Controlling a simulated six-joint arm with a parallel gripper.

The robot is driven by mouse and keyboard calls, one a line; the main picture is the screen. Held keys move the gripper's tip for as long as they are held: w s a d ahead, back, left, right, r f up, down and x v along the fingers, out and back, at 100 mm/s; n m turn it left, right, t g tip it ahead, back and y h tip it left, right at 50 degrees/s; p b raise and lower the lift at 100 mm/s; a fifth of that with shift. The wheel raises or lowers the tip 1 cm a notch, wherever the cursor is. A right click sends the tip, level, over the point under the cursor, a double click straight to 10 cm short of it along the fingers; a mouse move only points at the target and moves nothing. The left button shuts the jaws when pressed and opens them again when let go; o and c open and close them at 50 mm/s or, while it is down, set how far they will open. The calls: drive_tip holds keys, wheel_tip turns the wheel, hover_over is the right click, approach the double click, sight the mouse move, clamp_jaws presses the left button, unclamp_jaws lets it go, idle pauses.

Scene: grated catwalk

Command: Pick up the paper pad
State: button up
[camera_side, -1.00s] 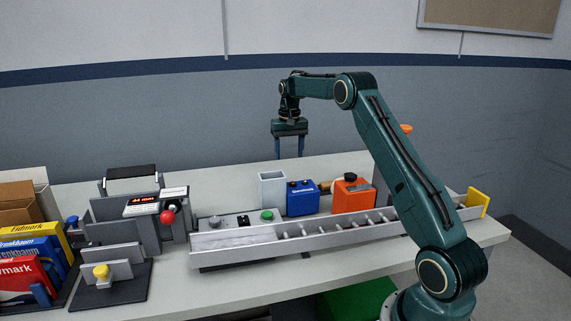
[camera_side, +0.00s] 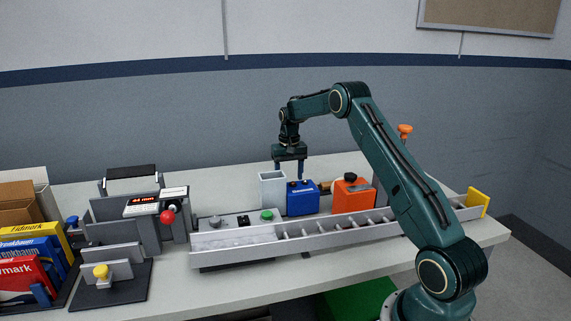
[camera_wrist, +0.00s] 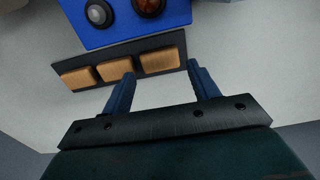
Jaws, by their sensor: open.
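I cannot pick out a paper pad for certain in either view. My gripper (camera_side: 288,172) is open, pointing down behind the light grey bin (camera_side: 272,188) and the blue box (camera_side: 302,198). In the wrist view its two blue fingers (camera_wrist: 161,72) are apart with nothing held between them. Near the fingertips is a dark rack with several tan blocks (camera_wrist: 113,70), beside the blue box with knobs (camera_wrist: 125,20). The finger tips overlap the rack's edge in the picture; I cannot tell whether they touch it.
A long metal rail (camera_side: 330,230) runs along the bench front. An orange container (camera_side: 352,195) stands right of the blue box. A machine with a red display (camera_side: 145,200) stands left, with coloured boxes (camera_side: 25,265) beyond it. Bare bench (camera_side: 230,178) shows behind the bin.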

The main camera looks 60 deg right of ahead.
drive_tip(key=shift+f, duration=2.5)
drive_tip(key=c, duration=0.6)
drive_tip(key=shift+r, duration=0.15)
wheel_tip(320, 180, up, 20)
drive_tip(key=shift+f, duration=0.1)
